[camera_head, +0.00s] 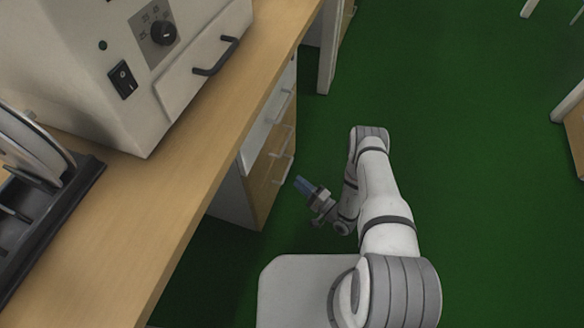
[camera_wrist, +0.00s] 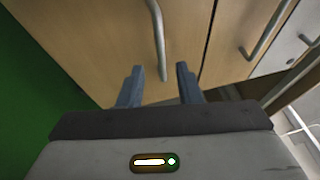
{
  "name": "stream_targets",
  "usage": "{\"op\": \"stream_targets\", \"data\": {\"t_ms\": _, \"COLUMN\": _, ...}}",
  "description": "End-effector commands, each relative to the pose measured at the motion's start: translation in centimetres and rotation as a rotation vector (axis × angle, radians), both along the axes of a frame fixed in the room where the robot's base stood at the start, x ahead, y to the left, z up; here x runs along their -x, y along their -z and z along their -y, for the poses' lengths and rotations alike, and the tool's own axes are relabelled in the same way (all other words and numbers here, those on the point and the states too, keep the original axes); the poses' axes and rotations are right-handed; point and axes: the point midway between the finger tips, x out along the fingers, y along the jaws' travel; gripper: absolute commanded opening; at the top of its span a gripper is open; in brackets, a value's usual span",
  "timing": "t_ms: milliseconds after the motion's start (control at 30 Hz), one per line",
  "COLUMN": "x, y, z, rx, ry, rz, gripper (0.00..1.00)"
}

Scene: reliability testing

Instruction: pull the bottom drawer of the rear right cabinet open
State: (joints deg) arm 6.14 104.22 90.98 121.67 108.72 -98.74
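The cabinet (camera_head: 232,185) stands under the workbench, with a white top drawer and wooden drawers below. Its bottom drawer (camera_head: 263,190) looks shut, its front in line with the others. In the wrist view the bottom drawer (camera_wrist: 95,40) is the wooden front beside the green floor, with a grey bar handle (camera_wrist: 157,38). My gripper (camera_head: 299,182) is just in front of this drawer, pointing at it. In the wrist view my gripper (camera_wrist: 159,72) is open, with one finger on each side of the handle's near end. I cannot tell whether the fingers touch the handle.
The wooden workbench (camera_head: 190,190) overhangs the cabinet and carries a beige machine (camera_head: 140,60). The middle drawer's handle (camera_wrist: 268,28) is beside the bottom one in the wrist view. A table leg (camera_head: 328,50) stands beyond the cabinet. The green floor (camera_head: 480,130) at the right is clear.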

Motion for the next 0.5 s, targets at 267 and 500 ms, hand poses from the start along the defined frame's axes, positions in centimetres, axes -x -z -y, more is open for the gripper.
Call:
{"op": "stream_targets", "data": {"t_ms": 267, "x": -3.2, "y": -0.7, "z": -2.5, "rx": 0.0, "ry": 0.016, "rz": 0.003, "gripper": 0.31}}
{"op": "stream_targets", "data": {"t_ms": 500, "x": -4.4, "y": -1.1, "z": -3.5, "rx": 0.0, "ry": 0.024, "rz": 0.001, "gripper": 0.31}}
